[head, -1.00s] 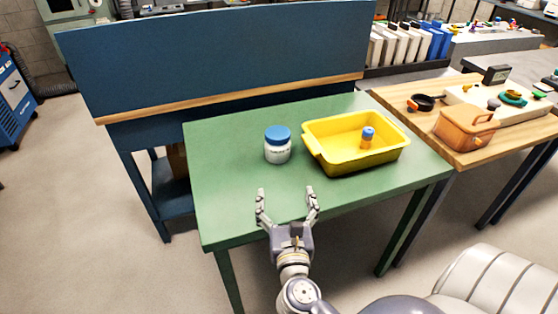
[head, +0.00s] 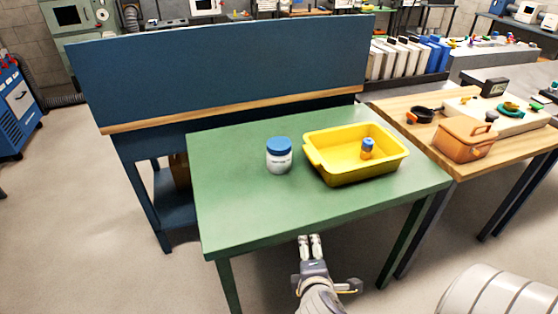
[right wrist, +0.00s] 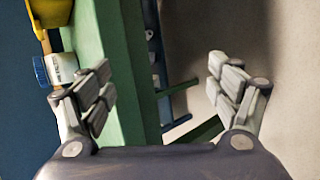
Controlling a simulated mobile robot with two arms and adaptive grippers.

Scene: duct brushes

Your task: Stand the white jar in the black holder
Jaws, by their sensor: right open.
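The white jar (head: 279,158) with a blue lid stands upright on the green table (head: 240,205), left of the yellow bin. It also shows at the left edge of the right wrist view (right wrist: 60,68). A black round open thing (head: 420,115) with an orange part, which looks like the black holder, lies on the wooden table at the right. My right gripper (head: 310,240) is at the front edge of the green table, apart from the jar. In the right wrist view its fingers (right wrist: 162,80) are spread with nothing between them. My left gripper is not in view.
The yellow bin (head: 318,171) on the green table holds a small orange and blue bottle (head: 367,149). An orange-brown box (head: 465,142) stands near the black thing on the wooden table (head: 405,100). The front of the green table is clear. A blue bench stands behind.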

